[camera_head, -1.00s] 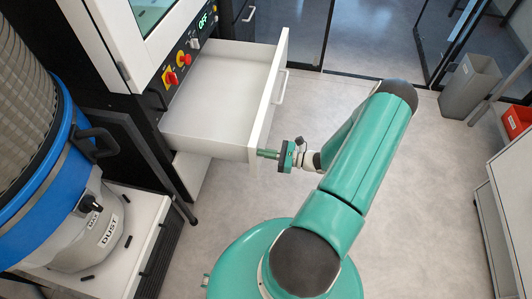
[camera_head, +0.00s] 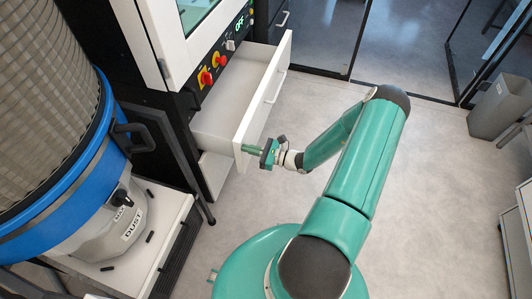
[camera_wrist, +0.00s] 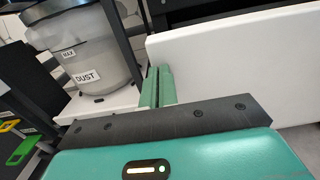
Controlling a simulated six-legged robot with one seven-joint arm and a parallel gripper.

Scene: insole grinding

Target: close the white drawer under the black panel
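The white drawer (camera_head: 228,97) sticks out partly open under the black panel (camera_head: 222,62). Its front (camera_head: 265,88) carries a white bar handle (camera_head: 275,86). My gripper (camera_head: 248,149) is at the near lower end of the drawer front, with its green fingertips at or against the outer face; exact contact is hard to tell. In the wrist view the drawer front (camera_wrist: 235,60) spans the right side, and the two fingers (camera_wrist: 158,86) lie side by side, shut, with nothing seen between them. The handle is not seen in the wrist view.
A blue and grey dust collector (camera_head: 85,165) stands at the left on a white platform (camera_head: 160,245). A black post (camera_head: 190,170) stands between it and the drawer. Grey floor (camera_head: 440,200) is open at the right. A grey bin (camera_head: 500,108) stands farther right.

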